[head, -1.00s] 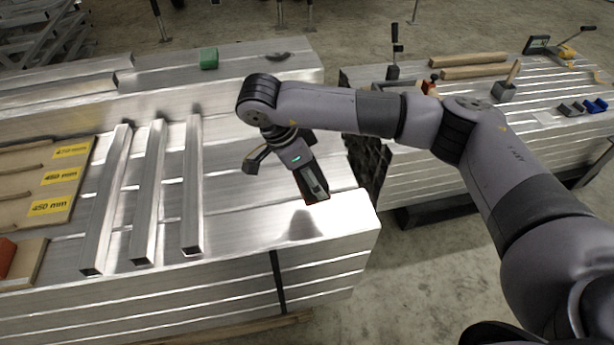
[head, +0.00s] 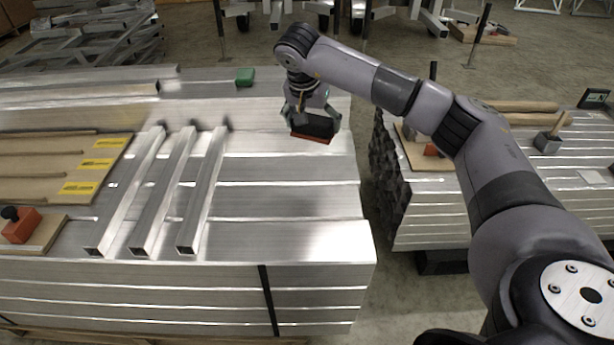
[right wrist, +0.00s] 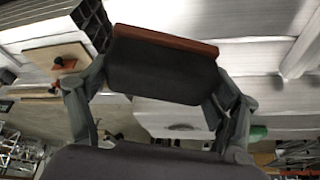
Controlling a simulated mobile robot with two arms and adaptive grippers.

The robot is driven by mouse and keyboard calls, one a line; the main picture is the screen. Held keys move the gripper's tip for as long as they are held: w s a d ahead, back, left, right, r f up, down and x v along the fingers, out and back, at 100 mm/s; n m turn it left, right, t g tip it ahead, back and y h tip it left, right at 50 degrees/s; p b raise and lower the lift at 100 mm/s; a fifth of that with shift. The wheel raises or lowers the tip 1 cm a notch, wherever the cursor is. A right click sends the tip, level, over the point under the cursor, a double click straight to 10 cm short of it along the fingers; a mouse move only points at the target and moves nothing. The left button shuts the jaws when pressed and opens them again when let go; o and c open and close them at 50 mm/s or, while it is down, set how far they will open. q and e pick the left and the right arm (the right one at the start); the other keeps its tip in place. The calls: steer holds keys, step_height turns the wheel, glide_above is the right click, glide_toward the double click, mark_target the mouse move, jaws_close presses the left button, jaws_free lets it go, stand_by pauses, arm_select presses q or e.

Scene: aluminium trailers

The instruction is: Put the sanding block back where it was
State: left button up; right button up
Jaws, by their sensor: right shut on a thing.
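My right gripper (head: 312,118) is shut on the sanding block (head: 312,130), a dark block with a reddish-brown face. In the head view it holds the block over the right part of the near aluminium stack (head: 290,205), to the right of the three loose tubes. The gap between block and stack is hard to judge. In the right wrist view the block (right wrist: 165,70) sits between the two fingers, its reddish-brown edge away from the palm. My left gripper is not in view.
Three square tubes (head: 172,190) lie on the stack. A labelled board (head: 60,165) and an orange block with a black knob (head: 20,226) are at the left. A green block (head: 245,76) lies at the back. A second stack (head: 440,215) stands right, past a gap.

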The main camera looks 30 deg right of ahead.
step_height(320, 180, down, 11)
steer(key=shift+r+b, duration=0.15)
steer(key=shift+b, duration=0.4)
step_height(320, 180, down, 5)
steer(key=shift+f+b, duration=0.15)
steer(key=shift+b, duration=0.2)
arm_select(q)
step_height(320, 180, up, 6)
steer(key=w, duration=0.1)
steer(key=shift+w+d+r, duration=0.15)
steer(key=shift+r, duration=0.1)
arm_select(e)
steer(key=o, duration=0.8)
steer(key=shift+f, duration=0.1)
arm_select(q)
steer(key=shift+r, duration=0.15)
arm_select(e)
steer(key=shift+o, duration=1.2)
